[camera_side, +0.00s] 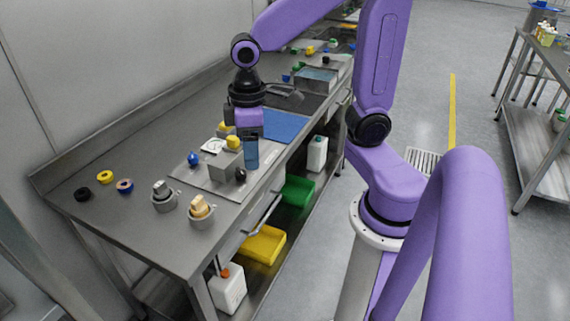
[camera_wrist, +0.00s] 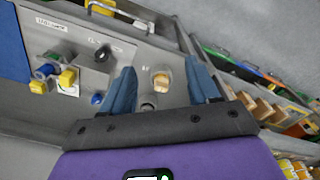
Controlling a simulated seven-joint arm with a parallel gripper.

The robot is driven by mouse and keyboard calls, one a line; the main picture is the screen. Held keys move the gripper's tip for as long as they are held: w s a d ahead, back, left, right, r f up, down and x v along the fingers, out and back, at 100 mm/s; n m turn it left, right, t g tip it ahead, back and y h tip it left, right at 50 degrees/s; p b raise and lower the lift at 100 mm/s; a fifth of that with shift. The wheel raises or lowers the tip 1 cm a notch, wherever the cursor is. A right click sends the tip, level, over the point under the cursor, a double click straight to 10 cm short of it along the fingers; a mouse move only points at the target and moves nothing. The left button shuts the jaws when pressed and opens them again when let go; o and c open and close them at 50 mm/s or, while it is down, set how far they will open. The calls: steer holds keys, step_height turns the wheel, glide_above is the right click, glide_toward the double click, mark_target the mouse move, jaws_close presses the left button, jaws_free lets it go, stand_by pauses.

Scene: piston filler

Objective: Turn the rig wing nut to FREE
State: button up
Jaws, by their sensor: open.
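The rig is a grey block (camera_side: 226,165) on a plate on the steel bench, with several coloured knobs around it. A small dark part (camera_side: 240,175) on its near right side may be the wing nut. A dark knob (camera_wrist: 102,53) beside small labels in the wrist view may be the same part, but its setting cannot be read. My gripper (camera_side: 251,152) is at the rig's right side in the side view, its blue fingers pointing down. In the wrist view my gripper (camera_wrist: 160,75) has its fingers wide apart with nothing held between them.
Yellow knobs (camera_side: 233,142) and a blue knob (camera_side: 193,158) stand close around the block. Two grey cups (camera_side: 164,204) with blocks sit at the bench's near end, beside several coloured rings (camera_side: 105,177). A blue mat (camera_side: 285,126) lies behind my gripper. The left bench surface is mostly clear.

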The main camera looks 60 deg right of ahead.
steer(key=s+a+n, duration=0.2)
steer(key=s+n, duration=0.1)
steer(key=s, duration=0.5)
steer(key=shift+s+f+n, duration=0.15)
steer(key=shift+s+n, duration=0.15)
steer(key=shift+n, duration=0.1)
steer(key=m, duration=1.3)
glide_above(240, 172)
steer(key=f, duration=0.1)
step_height(240, 172, down, 17)
steer(key=shift+s+f, duration=0.1)
steer(key=shift+f, duration=0.1)
steer(key=c, duration=1)
